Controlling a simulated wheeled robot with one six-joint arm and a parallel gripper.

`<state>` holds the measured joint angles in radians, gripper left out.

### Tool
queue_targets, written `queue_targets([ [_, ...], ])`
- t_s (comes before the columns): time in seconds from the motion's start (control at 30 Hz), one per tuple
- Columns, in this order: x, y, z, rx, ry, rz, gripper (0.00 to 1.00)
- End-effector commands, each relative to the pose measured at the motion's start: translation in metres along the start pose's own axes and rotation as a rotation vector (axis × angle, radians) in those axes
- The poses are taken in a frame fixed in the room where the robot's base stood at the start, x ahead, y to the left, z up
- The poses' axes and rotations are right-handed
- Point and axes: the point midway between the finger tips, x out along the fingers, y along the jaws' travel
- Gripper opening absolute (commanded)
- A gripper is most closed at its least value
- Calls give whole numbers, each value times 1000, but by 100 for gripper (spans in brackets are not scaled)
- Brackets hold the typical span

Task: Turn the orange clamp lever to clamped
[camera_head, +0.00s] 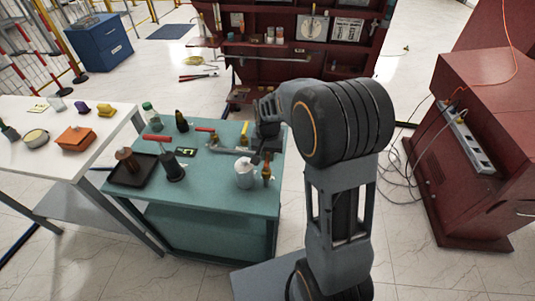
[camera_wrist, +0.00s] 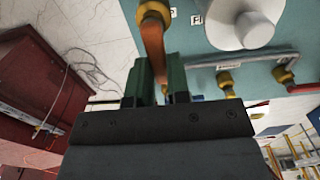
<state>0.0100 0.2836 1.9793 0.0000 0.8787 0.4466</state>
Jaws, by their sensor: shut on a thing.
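The orange clamp lever (camera_wrist: 154,48) runs down from a brass-coloured hub (camera_wrist: 153,14) at the top of the wrist view. My gripper (camera_wrist: 159,78) has its green fingers on both sides of the lever's lower end and is shut on it. The fingers and gripper body hide the lever's tip. In the head view, the lever and its hub (camera_head: 267,171) stand at the right edge of the teal table (camera_head: 215,196). My gripper (camera_head: 262,153) is just above them, partly hidden by my arm.
A white pot-like part (camera_head: 244,173) stands just left of the lever. A grey pipe (camera_head: 226,148) with brass fittings (camera_wrist: 226,80) lies close by. A dark tray (camera_head: 133,174) and several small items fill the table's left side. A red cabinet (camera_head: 470,160) stands apart at right.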

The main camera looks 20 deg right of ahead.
Motion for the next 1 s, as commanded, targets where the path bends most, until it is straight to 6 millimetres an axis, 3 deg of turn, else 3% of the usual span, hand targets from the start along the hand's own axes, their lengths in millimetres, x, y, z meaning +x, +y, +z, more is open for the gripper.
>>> queue_targets([
  [0.47, 0, -3, 0, -82, 0, 0, 0],
  [1.0, 0, -18, 5, -561, 2, 0, 0],
])
